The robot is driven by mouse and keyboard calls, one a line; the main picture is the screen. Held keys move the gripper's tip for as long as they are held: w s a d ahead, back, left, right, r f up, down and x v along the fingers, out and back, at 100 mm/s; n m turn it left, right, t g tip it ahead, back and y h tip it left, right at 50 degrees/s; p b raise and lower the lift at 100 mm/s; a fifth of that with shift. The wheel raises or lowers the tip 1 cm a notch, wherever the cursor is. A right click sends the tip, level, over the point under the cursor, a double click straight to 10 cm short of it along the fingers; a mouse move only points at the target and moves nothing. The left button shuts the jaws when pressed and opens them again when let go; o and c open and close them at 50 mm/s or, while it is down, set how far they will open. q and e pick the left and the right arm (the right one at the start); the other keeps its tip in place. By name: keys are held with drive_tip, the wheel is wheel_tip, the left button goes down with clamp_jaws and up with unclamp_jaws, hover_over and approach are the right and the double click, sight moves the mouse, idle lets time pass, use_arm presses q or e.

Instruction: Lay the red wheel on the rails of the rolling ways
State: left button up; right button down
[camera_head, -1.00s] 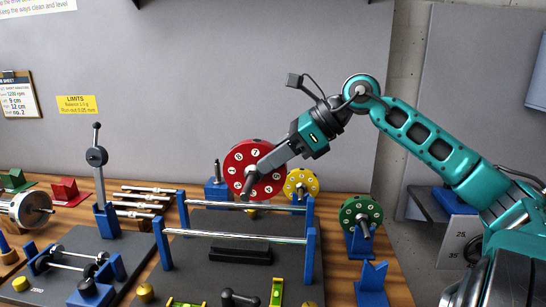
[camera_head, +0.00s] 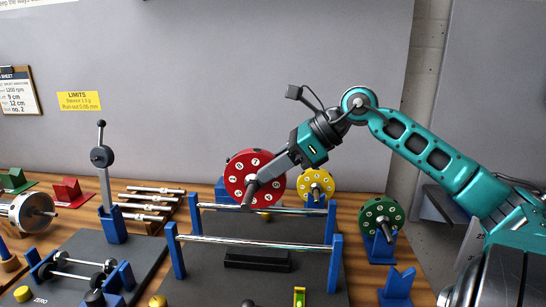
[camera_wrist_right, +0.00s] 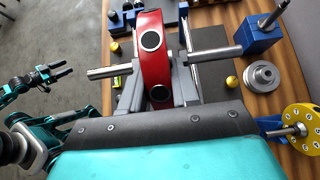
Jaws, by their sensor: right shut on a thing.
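The red wheel (camera_head: 237,181) has a numbered face with pale dots and a steel axle. My right gripper (camera_head: 252,188) is shut on it, and the wheel stands upright at the far rail. In the right wrist view the red wheel (camera_wrist_right: 151,60) sits between the fingers, its axle sticking out both sides. The rolling ways have two parallel steel rails (camera_head: 270,243) on blue posts (camera_head: 336,262). The wheel's lower edge overlaps the far rail in the head view; I cannot tell whether it touches. My left gripper (camera_wrist_right: 56,74) shows small in the right wrist view, apparently open and empty.
A yellow wheel (camera_head: 317,184) and a green wheel (camera_head: 382,216) stand on blue stands at the right. A blue stand with a tall lever (camera_head: 103,170) is at the left, by several steel shafts (camera_head: 150,207).

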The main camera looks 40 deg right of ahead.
sight(281, 195)
wheel_tip(281, 195, down, 7)
drive_tip(key=b, duration=0.5)
drive_tip(key=shift+w+f, duration=0.1)
drive_tip(key=shift+f, duration=0.2)
drive_tip(key=shift+b, duration=0.65)
idle(0.5)
drive_tip(key=shift+f+b, duration=0.75)
drive_tip(key=shift+f, duration=0.05)
idle(0.5)
